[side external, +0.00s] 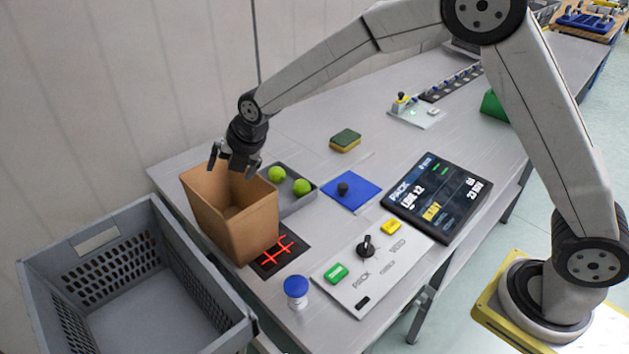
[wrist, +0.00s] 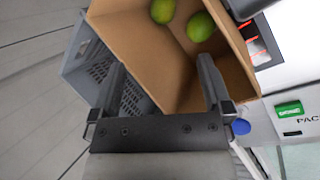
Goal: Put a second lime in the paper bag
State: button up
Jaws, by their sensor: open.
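The brown paper bag (side external: 215,212) stands upright and open at the left end of the table. My gripper (side external: 233,164) is above the bag's mouth, open, with nothing between its fingers. In the wrist view, the spread fingers of my gripper (wrist: 162,66) point into the bag (wrist: 150,50). One lime (wrist: 162,10) and a second lime (wrist: 200,26) show inside the bag, apart from my fingers. In the side view, the bag's near wall hides its floor. Two more limes, one (side external: 277,174) and another (side external: 301,187), lie in a grey tray (side external: 296,206) behind the bag.
A grey crate (side external: 105,240) stands left of the bag. A dark pad with red lines (side external: 279,249), a blue-capped jar (side external: 296,291) and a button panel (side external: 372,265) are to its right. A screen (side external: 437,197), blue mat (side external: 350,191) and sponge (side external: 345,140) lie farther back.

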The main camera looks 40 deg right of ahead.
jog(key=shift+v, duration=3)
jog(key=shift+s+d, duration=0.15)
jog(key=s+d+f+m+g, duration=0.1)
jog(key=s+d+f+m, duration=0.1)
jog(key=s+d+m, duration=0.3)
jog(key=s+d+f+m+g+h, duration=0.1)
jog(key=s+d+f+m, duration=0.2)
jog(key=s+m, duration=0.8)
jog(key=s+d+f+m, duration=0.3)
jog(key=s+d+m, duration=0.5)
jog(key=m, duration=0.4)
jog(key=shift+f+g+h, duration=0.2)
jog(key=shift+g+h, duration=0.2)
jog(key=shift+d, duration=0.1)
